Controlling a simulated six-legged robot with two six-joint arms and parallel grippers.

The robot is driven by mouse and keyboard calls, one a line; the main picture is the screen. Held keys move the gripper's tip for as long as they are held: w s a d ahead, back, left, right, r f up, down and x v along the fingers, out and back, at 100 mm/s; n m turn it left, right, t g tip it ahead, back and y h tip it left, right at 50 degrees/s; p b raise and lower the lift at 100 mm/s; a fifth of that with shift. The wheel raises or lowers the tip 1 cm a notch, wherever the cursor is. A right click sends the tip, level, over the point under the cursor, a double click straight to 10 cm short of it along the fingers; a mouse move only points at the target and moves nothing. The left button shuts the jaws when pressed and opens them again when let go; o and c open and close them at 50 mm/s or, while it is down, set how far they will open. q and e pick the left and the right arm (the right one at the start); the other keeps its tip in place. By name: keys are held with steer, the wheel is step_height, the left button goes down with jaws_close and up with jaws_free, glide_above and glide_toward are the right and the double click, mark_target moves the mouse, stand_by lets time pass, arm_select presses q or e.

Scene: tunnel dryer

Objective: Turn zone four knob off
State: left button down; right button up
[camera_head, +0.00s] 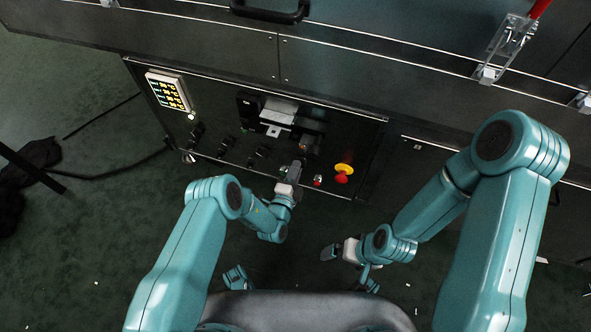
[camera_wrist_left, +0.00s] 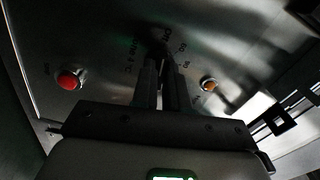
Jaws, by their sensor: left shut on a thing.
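The control panel (camera_head: 215,115) on the dryer's front carries a row of dark knobs (camera_head: 226,145). My left gripper (camera_head: 293,172) is at the panel, right of the other knobs. In the left wrist view my left gripper (camera_wrist_left: 163,72) has its two dark fingers close together on a small dark knob (camera_wrist_left: 160,48). Lettering that seems to read "zone 4 °C" is beside it. The fingers and shadow hide most of the knob, so its pointer setting cannot be told. My right gripper (camera_head: 329,253) hangs low, away from the panel; its jaw opening is unclear.
A yellow and red emergency button (camera_head: 343,171) and a small red button (camera_head: 318,181) are right of my left gripper. A red button (camera_wrist_left: 69,79) and an amber lamp (camera_wrist_left: 208,85) flank the fingers in the wrist view. A lit display (camera_head: 168,92) is at upper left.

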arm_select(q)
steer(key=c, duration=1.1)
jaws_free()
steer(key=shift+c, duration=0.2)
steer(key=p+v, duration=0.4)
steer(key=v, duration=1.2)
steer(key=shift+s+p, duration=0.25)
steer(key=shift+p, duration=0.1)
